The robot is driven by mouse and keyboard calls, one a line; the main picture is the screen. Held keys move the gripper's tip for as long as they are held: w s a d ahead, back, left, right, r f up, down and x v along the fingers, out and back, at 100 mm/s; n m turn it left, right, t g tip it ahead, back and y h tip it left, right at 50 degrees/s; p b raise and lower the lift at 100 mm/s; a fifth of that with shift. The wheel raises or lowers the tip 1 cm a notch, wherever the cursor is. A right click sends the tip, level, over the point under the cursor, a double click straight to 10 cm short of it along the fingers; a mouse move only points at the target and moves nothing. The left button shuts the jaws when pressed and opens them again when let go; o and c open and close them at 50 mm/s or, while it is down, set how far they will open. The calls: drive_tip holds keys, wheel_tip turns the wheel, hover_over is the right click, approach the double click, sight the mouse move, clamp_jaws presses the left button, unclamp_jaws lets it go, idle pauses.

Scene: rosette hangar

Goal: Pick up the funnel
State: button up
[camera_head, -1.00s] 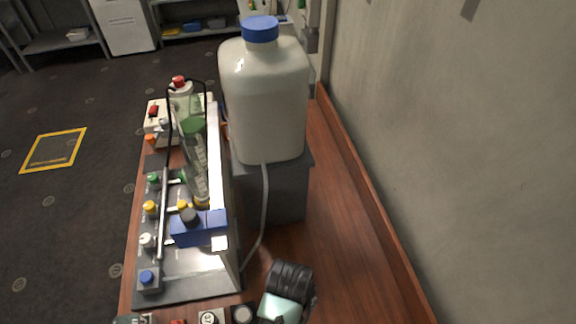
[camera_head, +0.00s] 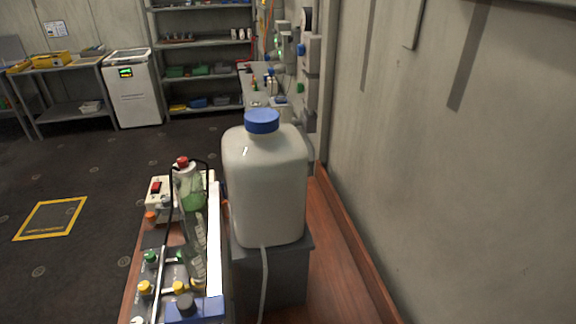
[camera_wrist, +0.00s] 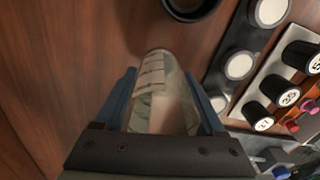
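I cannot make out a funnel for certain in either view. In the wrist view, my gripper (camera_wrist: 160,75) has its two blue fingers apart, one on each side of a clear glass-like piece (camera_wrist: 155,72) with pale bands or markings. Its full shape is unclear, and its near end is hidden by the gripper body. I cannot tell if the fingers touch it. My gripper is not in the head view.
A white jug with a blue cap (camera_head: 265,190) stands on a grey block (camera_head: 275,275) near the wall. Left of it is a rig with a red-capped bottle (camera_head: 188,188). In the wrist view, a dark round cup (camera_wrist: 190,8) and numbered black knobs (camera_wrist: 285,95) sit close by.

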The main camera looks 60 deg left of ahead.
drive_tip(key=c, duration=0.8)
